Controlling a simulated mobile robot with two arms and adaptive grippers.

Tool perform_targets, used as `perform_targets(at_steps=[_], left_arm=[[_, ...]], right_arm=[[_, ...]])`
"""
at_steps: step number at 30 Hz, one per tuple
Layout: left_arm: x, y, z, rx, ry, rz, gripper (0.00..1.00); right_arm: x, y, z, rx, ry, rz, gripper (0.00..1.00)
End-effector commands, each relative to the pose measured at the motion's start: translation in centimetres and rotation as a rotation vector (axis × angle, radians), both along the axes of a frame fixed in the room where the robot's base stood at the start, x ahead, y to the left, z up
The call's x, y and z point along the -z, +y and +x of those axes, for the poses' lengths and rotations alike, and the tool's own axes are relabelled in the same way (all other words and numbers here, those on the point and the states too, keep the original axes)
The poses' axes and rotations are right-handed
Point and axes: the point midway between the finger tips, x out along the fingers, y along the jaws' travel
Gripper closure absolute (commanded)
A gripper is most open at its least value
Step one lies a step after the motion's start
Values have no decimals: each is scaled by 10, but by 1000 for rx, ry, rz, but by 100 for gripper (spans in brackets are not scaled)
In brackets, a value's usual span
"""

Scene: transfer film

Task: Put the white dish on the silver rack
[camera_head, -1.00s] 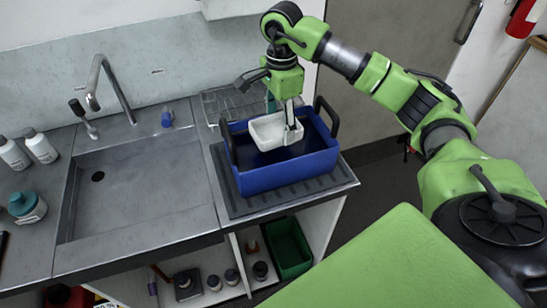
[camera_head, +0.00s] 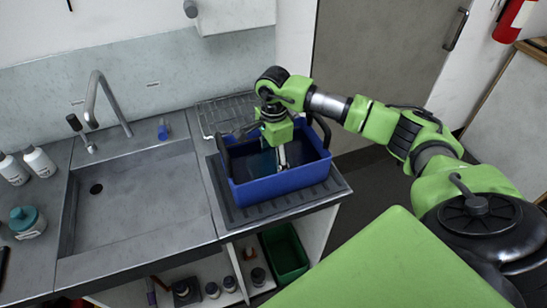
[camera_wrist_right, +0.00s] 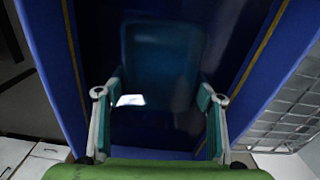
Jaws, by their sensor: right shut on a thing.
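My right gripper (camera_head: 281,154) reaches down into the blue tub (camera_head: 284,186). In the right wrist view its two fingers (camera_wrist_right: 158,95) stand apart and are shut on the white dish (camera_wrist_right: 162,52). The dish looks teal there, apparently seen through dark liquid in the tub, with a small bright white patch near the left finger. In the head view the dish (camera_head: 265,161) is a dim teal shape beside the finger, mostly hidden. The silver rack (camera_head: 222,113) is a wire rack behind the tub; it also shows in the right wrist view (camera_wrist_right: 285,112). My left gripper is not in view.
The tub has black handles and stands on a dark ribbed mat (camera_head: 230,217) at the counter's right end. A sink (camera_head: 140,195) with a tap (camera_head: 103,95) lies left. Bottles (camera_head: 38,162) stand far left. A wall cabinet (camera_head: 235,14) hangs above the rack.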

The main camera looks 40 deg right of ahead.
Motion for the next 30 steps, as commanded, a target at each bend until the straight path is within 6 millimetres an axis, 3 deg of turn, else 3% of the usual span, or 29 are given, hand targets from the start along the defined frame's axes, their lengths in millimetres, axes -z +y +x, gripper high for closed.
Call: perform_targets(at_steps=[10, 11, 12, 26, 30], left_arm=[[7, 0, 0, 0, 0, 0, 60], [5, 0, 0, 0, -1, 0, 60], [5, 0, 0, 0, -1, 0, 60], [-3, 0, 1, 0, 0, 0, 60], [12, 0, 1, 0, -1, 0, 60]], right_arm=[[6, 0, 0, 0, 0, 0, 61], [4, 0, 0, 0, 0, 0, 33], [4, 0, 0, 0, 0, 0, 23], [2, 0, 0, 0, 2, 0, 21], [-15, -1, 2, -1, -6, -2, 21]])
